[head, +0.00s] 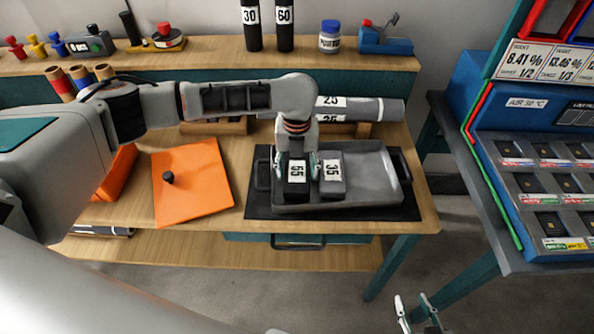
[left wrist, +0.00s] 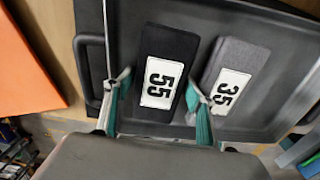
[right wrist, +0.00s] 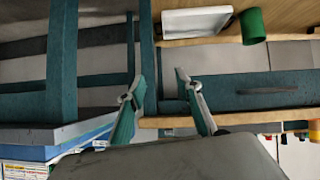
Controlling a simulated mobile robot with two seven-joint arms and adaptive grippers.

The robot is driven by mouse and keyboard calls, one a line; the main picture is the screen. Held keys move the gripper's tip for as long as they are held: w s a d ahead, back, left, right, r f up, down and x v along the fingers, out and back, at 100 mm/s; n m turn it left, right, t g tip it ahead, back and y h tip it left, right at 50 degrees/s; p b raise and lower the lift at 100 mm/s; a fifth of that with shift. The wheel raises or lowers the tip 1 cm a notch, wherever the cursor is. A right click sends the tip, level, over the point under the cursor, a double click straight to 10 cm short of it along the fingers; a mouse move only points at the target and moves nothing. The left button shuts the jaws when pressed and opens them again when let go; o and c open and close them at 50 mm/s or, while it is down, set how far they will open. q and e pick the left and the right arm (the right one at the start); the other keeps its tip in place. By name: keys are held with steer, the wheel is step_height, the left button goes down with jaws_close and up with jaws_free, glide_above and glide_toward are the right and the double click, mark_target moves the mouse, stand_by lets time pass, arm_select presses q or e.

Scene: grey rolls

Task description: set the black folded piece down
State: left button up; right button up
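The black folded piece (head: 296,178), labelled 55, lies in the grey metal tray (head: 368,163), beside a grey folded piece (head: 332,178) labelled 35. Both pieces also show in the left wrist view, the black one (left wrist: 168,52) and the grey one (left wrist: 238,68). My left gripper (head: 298,163) is over the tray with its fingers apart, one on each side of the black piece. Small gaps seem to show between fingertips and piece. My right gripper (head: 418,310) is open and empty, low in front of the bench and away from the tray.
The tray stands on a dark mat (head: 262,205) on the wooden bench. An orange sheet (head: 198,188) with a black knob lies left of it. Grey rolls (head: 362,109) lie behind the tray. A blue display stand (head: 500,95) rises at the right.

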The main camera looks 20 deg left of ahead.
mark_target(297, 171)
steer(key=shift+f, duration=0.1)
arm_select(q)
step_height(297, 171, up, 12)
steer(key=p, duration=0.1)
steer(key=shift+r, duration=0.2)
arm_select(e)
steer(key=shift+s+d+h, duration=0.15)
steer(key=shift+d+h, duration=0.15)
steer(key=shift+d, duration=0.2)
steer(key=shift+a, duration=0.1)
